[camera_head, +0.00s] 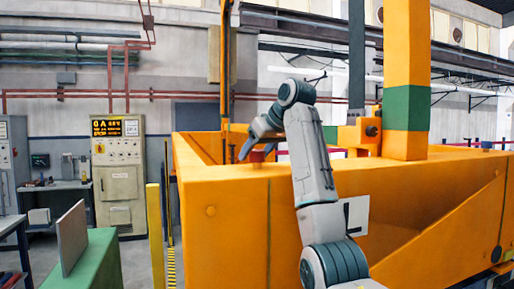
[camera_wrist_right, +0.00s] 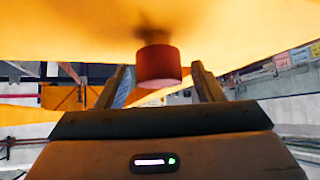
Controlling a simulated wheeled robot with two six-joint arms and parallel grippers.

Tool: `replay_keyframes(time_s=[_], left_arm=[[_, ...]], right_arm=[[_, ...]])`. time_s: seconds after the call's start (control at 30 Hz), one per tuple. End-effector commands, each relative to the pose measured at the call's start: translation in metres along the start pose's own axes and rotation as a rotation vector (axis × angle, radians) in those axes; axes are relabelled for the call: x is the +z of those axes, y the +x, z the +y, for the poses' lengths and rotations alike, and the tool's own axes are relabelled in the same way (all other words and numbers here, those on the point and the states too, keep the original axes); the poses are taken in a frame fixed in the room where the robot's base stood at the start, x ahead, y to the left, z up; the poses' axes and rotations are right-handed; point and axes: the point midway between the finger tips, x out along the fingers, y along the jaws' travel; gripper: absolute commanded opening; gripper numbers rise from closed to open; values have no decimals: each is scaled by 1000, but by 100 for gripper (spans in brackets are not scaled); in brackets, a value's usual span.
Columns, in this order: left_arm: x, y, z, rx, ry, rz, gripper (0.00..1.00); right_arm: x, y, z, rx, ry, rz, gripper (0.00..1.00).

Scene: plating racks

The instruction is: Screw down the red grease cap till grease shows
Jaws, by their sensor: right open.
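The red grease cap (camera_head: 257,157) sits at the top edge of the big yellow frame (camera_head: 225,215), near its left corner. In the right wrist view the cap (camera_wrist_right: 158,66) is a short red cylinder against the yellow surface, with a blurred dark patch at its base. My right gripper (camera_head: 256,152) reaches over the frame to the cap. In the wrist view its two fingers (camera_wrist_right: 161,84) are apart, one on each side of the cap, with gaps showing. No grease can be made out. My left gripper is not in view.
A yellow and green post (camera_head: 407,80) rises from the frame to the right of my arm. A control cabinet (camera_head: 118,175) and a bench (camera_head: 55,187) stand at the left. A green block with an upright panel (camera_head: 73,238) is at the front left.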

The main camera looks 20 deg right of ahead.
Motion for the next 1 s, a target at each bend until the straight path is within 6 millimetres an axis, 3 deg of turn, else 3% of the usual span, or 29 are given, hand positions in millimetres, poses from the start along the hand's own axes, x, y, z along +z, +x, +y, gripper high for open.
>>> replay_keyframes(time_s=[0.17,0.4,0.77,1.0], left_arm=[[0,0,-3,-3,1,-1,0],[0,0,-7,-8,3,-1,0],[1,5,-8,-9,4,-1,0],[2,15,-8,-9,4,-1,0]], right_arm=[[0,0,0,0,0,0,61],[0,0,0,1,0,0,16],[0,0,0,39,38,1,16],[1,1,-1,149,147,3,16]])
